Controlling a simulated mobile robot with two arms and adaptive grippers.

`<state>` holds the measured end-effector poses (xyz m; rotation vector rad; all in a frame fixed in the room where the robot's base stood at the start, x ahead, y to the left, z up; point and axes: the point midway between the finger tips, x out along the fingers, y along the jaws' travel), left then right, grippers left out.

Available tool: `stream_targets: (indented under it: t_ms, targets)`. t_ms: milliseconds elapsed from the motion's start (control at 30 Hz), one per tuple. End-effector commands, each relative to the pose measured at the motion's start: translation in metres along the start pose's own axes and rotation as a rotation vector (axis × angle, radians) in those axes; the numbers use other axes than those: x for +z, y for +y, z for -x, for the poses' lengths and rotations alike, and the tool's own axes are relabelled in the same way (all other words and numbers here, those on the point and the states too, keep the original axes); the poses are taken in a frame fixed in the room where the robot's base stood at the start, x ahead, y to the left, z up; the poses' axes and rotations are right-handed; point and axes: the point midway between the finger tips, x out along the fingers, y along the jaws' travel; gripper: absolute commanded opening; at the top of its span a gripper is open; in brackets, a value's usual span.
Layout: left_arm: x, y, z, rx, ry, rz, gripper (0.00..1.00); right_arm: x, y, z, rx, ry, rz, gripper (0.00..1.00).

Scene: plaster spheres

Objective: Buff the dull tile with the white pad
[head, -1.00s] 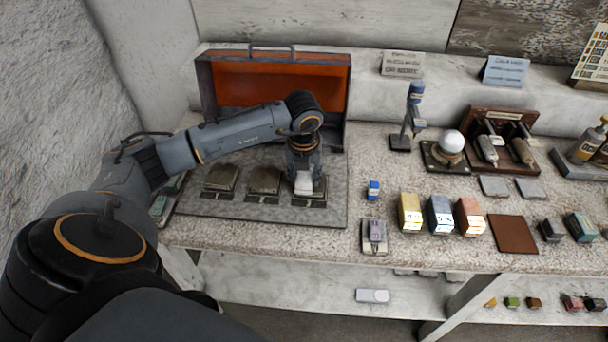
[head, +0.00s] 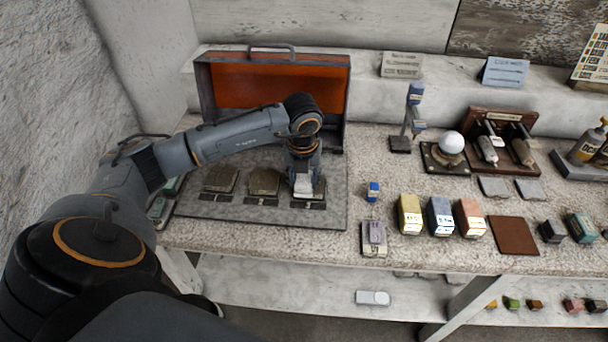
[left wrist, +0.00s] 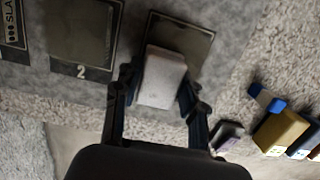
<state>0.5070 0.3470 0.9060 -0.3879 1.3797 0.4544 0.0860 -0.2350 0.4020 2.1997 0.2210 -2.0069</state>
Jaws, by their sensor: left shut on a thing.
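My left gripper (head: 303,182) is shut on the white pad (head: 303,187), over the rightmost of three tiles on the grey board (head: 335,212). In the left wrist view the pad (left wrist: 162,78) sits between the two fingers (left wrist: 160,95) and covers the lower part of that tile (left wrist: 188,40). Whether the pad touches the tile I cannot tell. The middle tile (head: 265,182) and the left tile (head: 220,180) lie uncovered. The middle one has a label "2" in the left wrist view. My right gripper does not show.
An open case with an orange inside (head: 240,85) stands behind the board. To the right are a small blue bottle (head: 373,191), a purple-topped block (head: 375,235), yellow (head: 410,214), blue (head: 440,215) and orange (head: 470,217) blocks, and a brown mat (head: 513,235).

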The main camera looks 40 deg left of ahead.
Motion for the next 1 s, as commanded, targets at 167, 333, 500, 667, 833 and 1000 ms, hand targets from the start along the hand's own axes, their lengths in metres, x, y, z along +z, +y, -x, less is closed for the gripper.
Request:
stream_targets:
  t_ms: [167,333,500,667,833,1000]
  targets:
    - [-0.013,0.001,-0.001,0.002,0.005,-0.002,0.06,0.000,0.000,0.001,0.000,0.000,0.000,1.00]
    - [-0.015,0.001,-0.001,0.003,0.007,-0.001,0.06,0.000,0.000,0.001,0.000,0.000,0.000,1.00]
    - [-0.014,0.001,-0.001,0.003,0.007,-0.001,0.06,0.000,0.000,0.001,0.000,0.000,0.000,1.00]
    - [-0.004,0.000,0.005,0.001,0.004,0.001,0.06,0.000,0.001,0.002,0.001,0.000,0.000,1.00]
    - [0.006,0.000,0.011,0.001,0.003,0.000,0.06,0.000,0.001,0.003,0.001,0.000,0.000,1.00]
    - [0.007,0.000,0.011,0.001,0.003,0.000,0.06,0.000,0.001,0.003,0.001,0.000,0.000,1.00]
